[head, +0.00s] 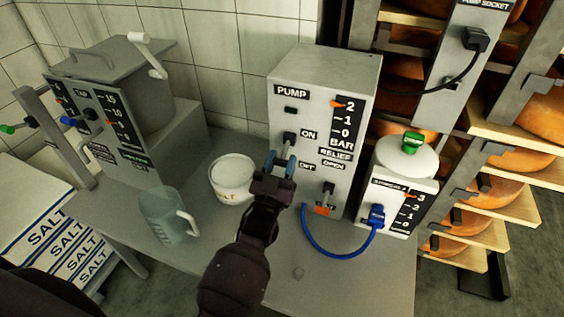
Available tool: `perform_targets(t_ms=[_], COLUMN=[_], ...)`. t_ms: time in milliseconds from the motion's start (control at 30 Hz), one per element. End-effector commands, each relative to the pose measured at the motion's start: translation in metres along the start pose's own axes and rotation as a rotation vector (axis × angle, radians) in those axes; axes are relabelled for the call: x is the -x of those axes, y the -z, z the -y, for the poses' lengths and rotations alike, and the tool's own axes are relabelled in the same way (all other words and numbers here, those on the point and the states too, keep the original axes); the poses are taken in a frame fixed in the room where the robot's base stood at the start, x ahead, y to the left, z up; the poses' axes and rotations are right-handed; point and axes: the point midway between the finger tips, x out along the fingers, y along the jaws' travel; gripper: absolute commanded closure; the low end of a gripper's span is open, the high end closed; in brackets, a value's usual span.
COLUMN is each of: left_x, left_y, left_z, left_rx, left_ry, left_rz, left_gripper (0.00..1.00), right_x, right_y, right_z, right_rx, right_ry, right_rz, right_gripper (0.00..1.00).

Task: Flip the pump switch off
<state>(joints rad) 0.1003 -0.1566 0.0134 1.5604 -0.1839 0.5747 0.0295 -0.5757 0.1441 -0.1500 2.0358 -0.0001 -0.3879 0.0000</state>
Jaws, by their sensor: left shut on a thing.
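The pump (322,85) is a grey upright box with a black PUMP label and a 2-1-0 BAR scale. My right gripper is not in view.
A relief lever (328,188) and a blue hose (335,254) are close to the right of my gripper. A white canister (400,180) stands right of the pump.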

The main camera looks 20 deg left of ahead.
Motion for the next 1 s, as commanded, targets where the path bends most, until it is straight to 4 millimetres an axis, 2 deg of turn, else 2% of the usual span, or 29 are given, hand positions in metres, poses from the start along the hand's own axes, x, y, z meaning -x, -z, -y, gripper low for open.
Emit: perform_targets(t_ms=[167,200,333,667,833,1000], left_x=[0.0,0.0,0.0,0.003,0.021,0.053], left_y=[0.0,0.0,0.0,0.0,-0.002,-0.002], left_z=[0.0,0.0,0.0,0.0,0.001,0.001], left_rx=[0.0,0.0,0.001,0.001,0.0,0.0], left_ry=[0.0,0.0,0.0,0.001,0.001,0.001], left_rz=[0.001,0.001,0.001,0.003,0.006,0.007], left_gripper=[0.83,0.54,0.34,0.34,0.34,0.34], right_x=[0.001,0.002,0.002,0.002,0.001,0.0], right_y=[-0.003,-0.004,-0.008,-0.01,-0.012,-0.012], right_z=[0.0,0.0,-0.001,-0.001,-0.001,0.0], right_rx=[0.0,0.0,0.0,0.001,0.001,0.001], right_ry=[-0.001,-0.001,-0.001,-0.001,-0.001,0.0], right_rz=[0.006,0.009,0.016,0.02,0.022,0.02], right_gripper=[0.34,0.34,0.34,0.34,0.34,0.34])
